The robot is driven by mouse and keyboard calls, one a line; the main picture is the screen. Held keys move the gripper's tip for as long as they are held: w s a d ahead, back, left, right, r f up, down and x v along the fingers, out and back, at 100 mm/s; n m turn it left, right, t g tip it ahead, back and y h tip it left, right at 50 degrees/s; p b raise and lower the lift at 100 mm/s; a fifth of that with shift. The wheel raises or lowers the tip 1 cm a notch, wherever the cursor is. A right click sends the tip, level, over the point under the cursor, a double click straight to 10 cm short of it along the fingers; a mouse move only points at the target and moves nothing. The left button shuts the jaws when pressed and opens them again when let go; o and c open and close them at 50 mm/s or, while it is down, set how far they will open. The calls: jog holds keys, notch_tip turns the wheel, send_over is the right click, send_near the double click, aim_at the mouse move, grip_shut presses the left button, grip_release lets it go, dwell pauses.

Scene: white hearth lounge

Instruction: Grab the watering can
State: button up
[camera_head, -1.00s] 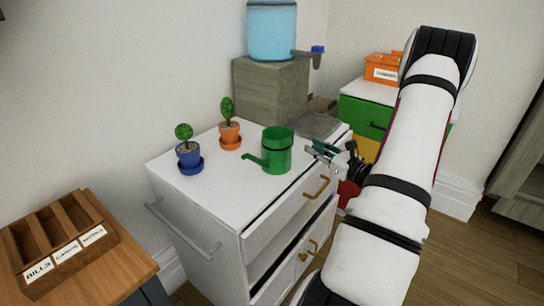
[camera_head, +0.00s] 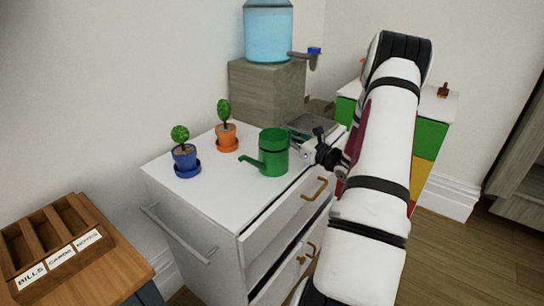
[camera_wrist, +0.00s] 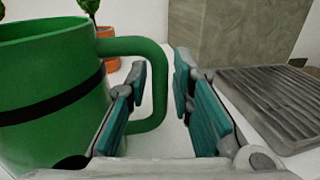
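The green watering can (camera_head: 273,153) stands upright on the white cabinet top, spout to the left. In the wrist view the can (camera_wrist: 45,95) fills the left side, with its handle (camera_wrist: 158,75) reaching right. My gripper (camera_head: 306,152) is just right of the can in the head view. In the wrist view my gripper (camera_wrist: 160,88) is open, with teal pads apart. The outer bar of the handle shows in the gap between the fingers, and the left finger overlaps the handle's opening. I cannot tell whether a pad touches the handle.
The white cabinet (camera_head: 215,190) also bears an orange potted plant (camera_head: 227,137), a blue potted plant (camera_head: 186,157) and a grey block (camera_head: 268,90) under a blue water tank (camera_head: 268,30). A grey slatted tray (camera_wrist: 270,95) lies right of my gripper. The cabinet's front left top is clear.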

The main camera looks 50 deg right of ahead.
grip_shut()
jog(key=shift+r, duration=0.1)
